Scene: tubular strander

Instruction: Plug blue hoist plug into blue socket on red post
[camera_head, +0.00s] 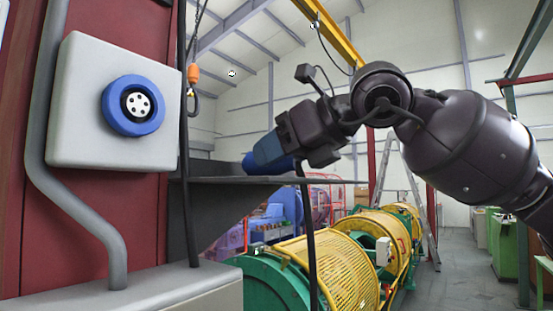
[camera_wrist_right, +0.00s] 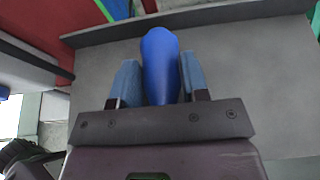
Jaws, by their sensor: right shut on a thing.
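The blue socket (camera_head: 133,105) is a round blue ring with a white face and dark holes. It sits on a pale grey box (camera_head: 75,120) on the red post (camera_head: 140,30) at the left of the head view. My right gripper (camera_head: 284,146) is shut on the blue hoist plug (camera_head: 262,157) and holds it to the right of the socket, clearly apart from it. In the right wrist view the plug (camera_wrist_right: 160,65) lies between the two blue-grey fingers (camera_wrist_right: 160,82). The plug's front end is not seen clearly. My left gripper is not in view.
A dark grey shelf or bracket (camera_head: 225,192) juts from the post below the plug. A black cable (camera_head: 183,120) hangs in front of the post, right of the socket. The yellow and green strander (camera_head: 345,265) stands beyond on the floor.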

